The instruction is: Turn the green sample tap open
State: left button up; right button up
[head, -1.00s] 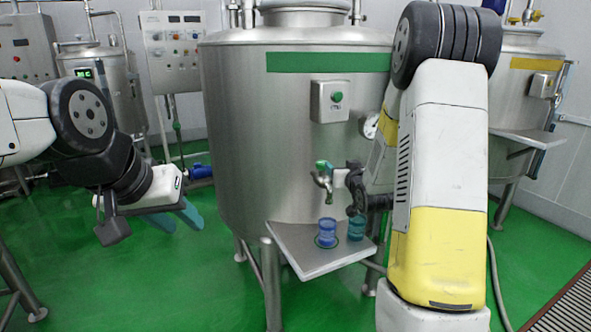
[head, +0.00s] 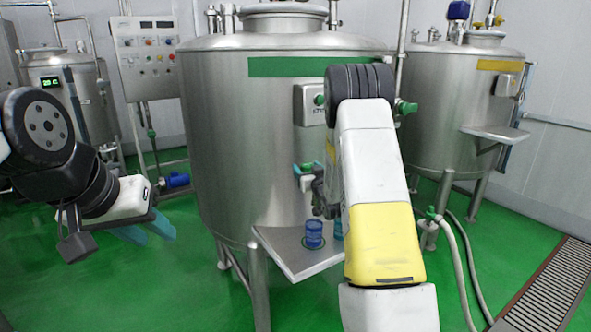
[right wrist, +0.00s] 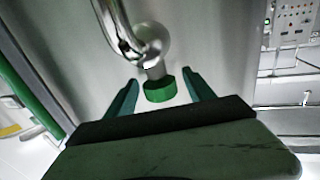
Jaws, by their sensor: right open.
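The green sample tap (head: 307,167) sits on the front of the large steel tank (head: 240,150) with the green band. In the right wrist view its green handle (right wrist: 160,91) lies between the two teal fingers of my right gripper (right wrist: 161,84). The gripper is open, with a gap visible on each side of the handle. In the head view my right gripper (head: 299,172) is at the tap, and my right forearm hides part of that area. My left gripper (head: 158,238) is open and empty, out to the left above the floor.
A steel shelf (head: 275,246) below the tap carries a blue cup (head: 314,234) and a second cup (head: 338,228) partly behind my right arm. A tank with a yellow band (head: 465,110) stands to the right. Green floor is clear at front left.

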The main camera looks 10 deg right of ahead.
grip_shut()
dwell(0.3)
jog(key=shift+y, duration=0.3)
jog(key=n+y, duration=0.2)
jog(key=g+y, duration=0.1)
jog(key=shift+d+n+y, duration=0.25)
jog(key=shift+n+y, duration=0.05)
jog(key=shift+n, duration=0.1)
jog(key=n+g+y, duration=0.1)
jog(key=n+y, duration=0.1)
jog(key=y, duration=0.1)
jog(key=n+g+y, duration=0.2)
jog(key=y, duration=0.1)
jog(key=shift+n+g, duration=0.3)
jog(key=n+g+y, duration=0.2)
jog(key=g, duration=0.1)
jog(key=n+g+y, duration=0.2)
jog(key=shift+a+f+n+g+y, duration=0.1)
jog(key=shift+a+n+g+y, duration=0.1)
jog(key=shift+n+g+y, duration=0.7)
jog(key=shift+n+g, duration=0.6)
jog(key=shift+g, duration=0.7)
jog(key=shift+n+g, duration=0.4)
jog(key=shift+g, duration=0.2)
